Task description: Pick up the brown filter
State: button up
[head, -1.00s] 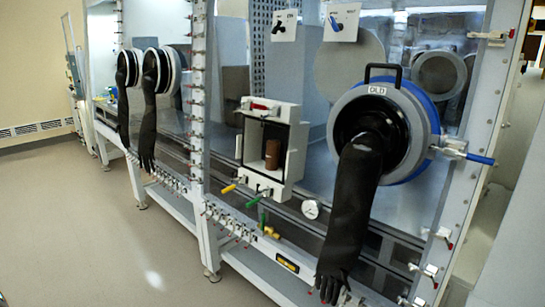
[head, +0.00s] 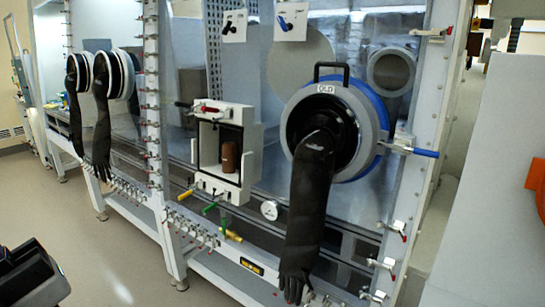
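The brown filter (head: 229,157) is a small brown cylinder. It stands upright inside an open-fronted white box (head: 246,186) mounted on the front of the glovebox. The filter is toward the right of the opening, close to the right wall. The box has a red handle on top and coloured levers below it.
A long black glove (head: 306,215) hangs from the round port marked OLD, right of the box. A blue handle (head: 412,151) sticks out at the right. A black object (head: 30,275) is at lower left, and an orange part (head: 537,180) shows at the right edge. Floor is clear at left.

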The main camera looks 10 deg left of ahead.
aim_at(229, 148)
jog(key=i+j+z, duration=0.1)
jog(key=j+z, duration=0.2)
jog(key=j, duration=0.15)
jog(key=j+z, duration=0.3)
jog(key=j, duration=0.15)
jog(key=j+z, duration=0.25)
jog(key=j, duration=0.8)
jog(key=j+z, duration=0.15)
jog(key=j, duration=2.85)
jog(key=i, duration=0.45)
